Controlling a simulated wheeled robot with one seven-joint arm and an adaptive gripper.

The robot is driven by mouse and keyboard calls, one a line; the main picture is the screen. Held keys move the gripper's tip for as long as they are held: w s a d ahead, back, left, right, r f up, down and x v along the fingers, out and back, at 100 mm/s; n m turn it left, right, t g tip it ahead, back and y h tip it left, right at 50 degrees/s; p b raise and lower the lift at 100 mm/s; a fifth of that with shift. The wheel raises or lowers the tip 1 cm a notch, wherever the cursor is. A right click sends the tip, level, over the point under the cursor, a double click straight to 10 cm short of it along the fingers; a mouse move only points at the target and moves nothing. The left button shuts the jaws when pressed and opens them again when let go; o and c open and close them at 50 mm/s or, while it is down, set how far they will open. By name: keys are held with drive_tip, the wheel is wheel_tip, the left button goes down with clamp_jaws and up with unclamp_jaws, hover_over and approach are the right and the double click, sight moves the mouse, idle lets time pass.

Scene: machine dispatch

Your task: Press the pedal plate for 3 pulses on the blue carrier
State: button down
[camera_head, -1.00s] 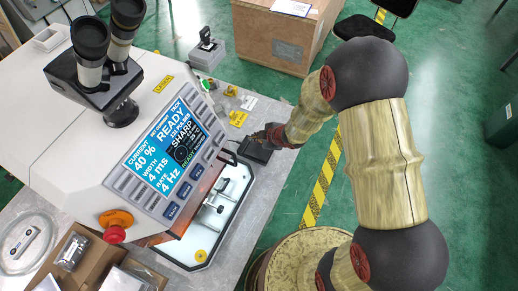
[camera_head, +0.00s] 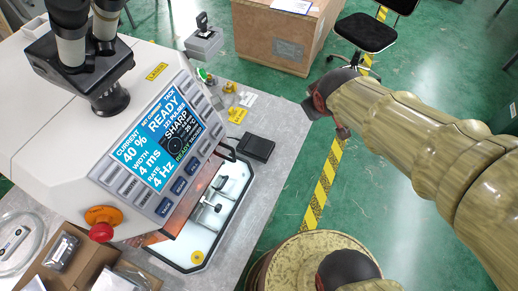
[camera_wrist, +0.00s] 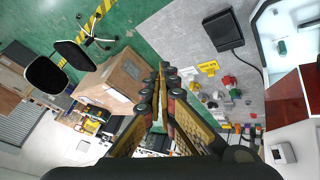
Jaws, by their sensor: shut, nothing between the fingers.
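The pedal plate, a flat black box (camera_head: 256,147), lies on the grey table beside the machine's open lit chamber (camera_head: 226,190). It also shows in the wrist view (camera_wrist: 223,31), with a cable running to the machine. My gripper (camera_wrist: 162,72) is shut and empty in the wrist view, apart from the pedal. In the head view my arm is right of the table and the fingers are not clear. The machine's screen (camera_head: 163,138) reads READY, SHARP, 40 %, 4 ms, 4 Hz; its pulse line is too small to read surely. I cannot make out a blue carrier; a small fixture (camera_head: 211,205) stands in the chamber.
Yellow tags and small coloured parts (camera_head: 236,115) lie behind the pedal. A wooden crate (camera_head: 280,45) and a black chair (camera_head: 365,33) are beyond. A red button (camera_head: 101,232) is on the machine's front left.

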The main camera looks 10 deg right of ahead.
drive_tip(key=s+a+r+m+b, duration=0.1)
drive_tip(key=s+m, duration=0.1)
drive_tip(key=s, duration=0.6)
drive_tip(key=s+a+r+m+g+y+b, duration=0.1)
drive_tip(key=s+r+m, duration=0.1)
drive_tip(key=s, duration=0.6)
drive_tip(key=shift+s+a+m, duration=0.2)
drive_tip(key=shift+a+m, duration=0.1)
drive_tip(key=shift+a, duration=0.1)
